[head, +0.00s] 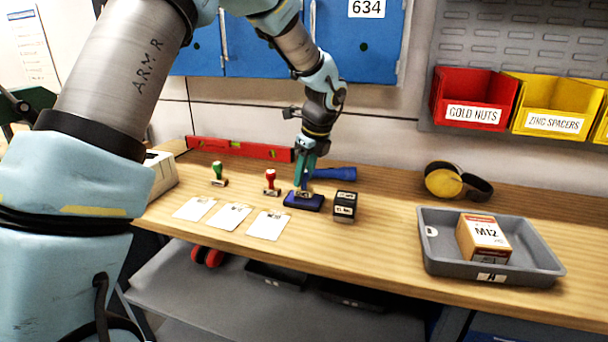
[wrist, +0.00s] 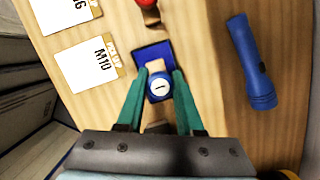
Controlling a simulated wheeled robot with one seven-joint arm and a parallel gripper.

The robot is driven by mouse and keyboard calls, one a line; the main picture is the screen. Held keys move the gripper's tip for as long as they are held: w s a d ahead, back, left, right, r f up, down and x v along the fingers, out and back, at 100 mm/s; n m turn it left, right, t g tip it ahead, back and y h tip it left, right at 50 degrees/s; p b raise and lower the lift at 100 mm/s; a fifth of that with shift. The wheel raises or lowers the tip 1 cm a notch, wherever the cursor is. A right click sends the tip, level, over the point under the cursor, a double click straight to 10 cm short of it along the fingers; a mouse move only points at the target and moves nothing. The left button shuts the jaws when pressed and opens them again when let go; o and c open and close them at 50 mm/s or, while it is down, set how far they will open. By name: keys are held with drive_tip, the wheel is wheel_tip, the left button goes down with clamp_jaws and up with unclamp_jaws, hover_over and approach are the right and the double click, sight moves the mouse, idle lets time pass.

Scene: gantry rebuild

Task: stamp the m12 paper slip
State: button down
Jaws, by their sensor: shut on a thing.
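My gripper (head: 304,180) is shut on a stamp with a round blue knob (wrist: 159,88) and a pale wooden base. It holds the stamp over the blue ink pad (head: 304,201), which also shows in the wrist view (wrist: 154,52). The stamp looks on or just above the pad; I cannot tell if it touches. Three white slips lie in a row: left (head: 194,208), middle (head: 229,217) and right (head: 268,225). In the wrist view the slip nearest the pad (wrist: 88,66) reads M10. The one beside it (wrist: 68,12) ends in 6. The left slip's print is unreadable.
A green-handled stamp (head: 218,173) and a red-handled stamp (head: 270,182) stand left of the pad. A black block (head: 345,206) is right of it, a blue flashlight (head: 335,173) behind. A grey tray (head: 440,262) holds an M12 box (head: 484,238). Yellow earmuffs (head: 446,182) lie behind it.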

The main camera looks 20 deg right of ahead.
drive_tip(key=shift+f, duration=0.55)
idle(1.9)
wheel_tip(320, 180, up, 7)
drive_tip(key=p, duration=0.7)
drive_tip(key=shift+r, duration=0.15)
drive_tip(key=shift+a, duration=0.1)
